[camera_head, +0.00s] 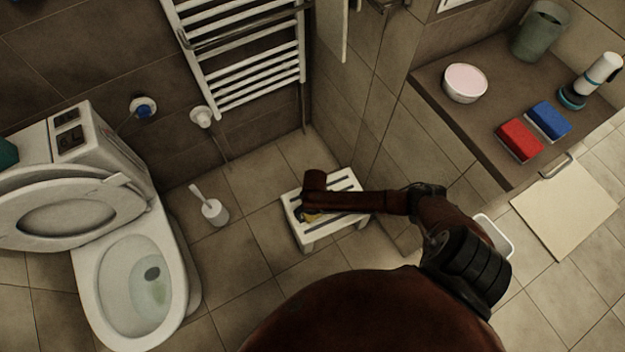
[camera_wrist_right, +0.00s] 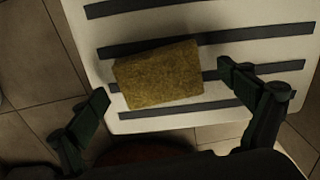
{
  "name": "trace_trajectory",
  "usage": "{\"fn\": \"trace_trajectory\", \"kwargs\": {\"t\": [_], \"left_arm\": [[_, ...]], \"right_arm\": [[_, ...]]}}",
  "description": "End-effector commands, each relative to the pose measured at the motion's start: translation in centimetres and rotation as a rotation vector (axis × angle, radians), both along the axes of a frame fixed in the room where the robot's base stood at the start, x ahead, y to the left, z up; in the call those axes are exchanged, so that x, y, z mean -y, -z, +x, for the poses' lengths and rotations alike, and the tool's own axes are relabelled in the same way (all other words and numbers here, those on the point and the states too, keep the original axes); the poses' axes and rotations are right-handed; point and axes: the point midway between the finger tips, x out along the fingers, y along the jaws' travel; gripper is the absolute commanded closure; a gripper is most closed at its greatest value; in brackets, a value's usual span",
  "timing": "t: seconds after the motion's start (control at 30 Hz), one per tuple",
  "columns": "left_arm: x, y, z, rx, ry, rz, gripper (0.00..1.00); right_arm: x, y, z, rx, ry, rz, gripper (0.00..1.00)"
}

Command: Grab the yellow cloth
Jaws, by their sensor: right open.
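The yellow cloth (camera_wrist_right: 158,73) is a folded rectangular block lying on a white slatted stool (camera_wrist_right: 224,14). In the right wrist view, my right gripper (camera_wrist_right: 165,87) is open, with one finger on each side of the cloth. Gaps show between the fingers and the cloth. In the head view, my right arm reaches over the stool (camera_head: 345,183) from the right and hides most of the cloth; only a small yellow patch (camera_head: 312,217) shows. My left gripper is not in view.
A toilet (camera_head: 130,275) with its lid up stands at the left, with a toilet brush (camera_head: 211,206) beside it. A towel rack (camera_head: 245,60) is on the wall. A counter (camera_head: 470,120) at the right holds a bowl (camera_head: 465,82), a red sponge (camera_head: 519,139) and a blue sponge (camera_head: 548,120).

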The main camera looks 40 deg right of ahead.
Motion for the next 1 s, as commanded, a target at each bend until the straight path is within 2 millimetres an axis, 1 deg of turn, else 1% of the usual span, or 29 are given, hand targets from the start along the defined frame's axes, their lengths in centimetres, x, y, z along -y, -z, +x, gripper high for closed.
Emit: {"fn": "trace_trajectory", "kwargs": {"t": [0.1, 0.3, 0.9, 1.0], "left_arm": [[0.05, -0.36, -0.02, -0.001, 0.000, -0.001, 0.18], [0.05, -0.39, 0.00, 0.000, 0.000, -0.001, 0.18], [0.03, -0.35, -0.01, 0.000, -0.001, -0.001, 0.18], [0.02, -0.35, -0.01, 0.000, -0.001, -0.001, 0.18]], "right_arm": [[0.00, 0.19, 0.00, 0.000, 0.000, 0.000, 0.04], [0.01, 0.13, 0.02, 0.001, 0.000, 0.000, 0.05], [0.04, 0.14, 0.00, 0.001, 0.000, 0.000, 0.46], [0.04, 0.14, 0.00, 0.000, 0.000, 0.000, 0.46]]}}
